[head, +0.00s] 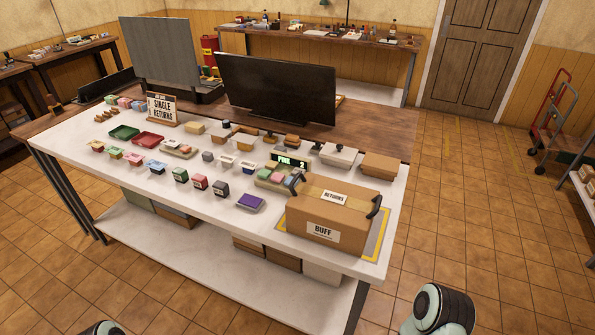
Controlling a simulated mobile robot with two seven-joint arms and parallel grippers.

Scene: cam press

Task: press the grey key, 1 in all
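A small keypad device (270,183) sits on the white worktop, left of the large cardboard box. Its dark display (290,160) shows small lit green characters, too small to read surely. Small coloured keys sit on it, a green one, a pink one (278,177) and a bluish or grey one (292,180). A small grey block (208,156) stands further left on the worktop. I cannot tell for sure which piece is the grey key. Neither of my grippers is in view; only rounded parts of my arms show at the bottom edge, apart from the table.
The cardboard box (322,218) with dark handles stands at the table's right front, close beside the keypad. Several small blocks, stamps and trays, including a red tray (147,139), cover the worktop (190,215). A black monitor (277,88) stands behind.

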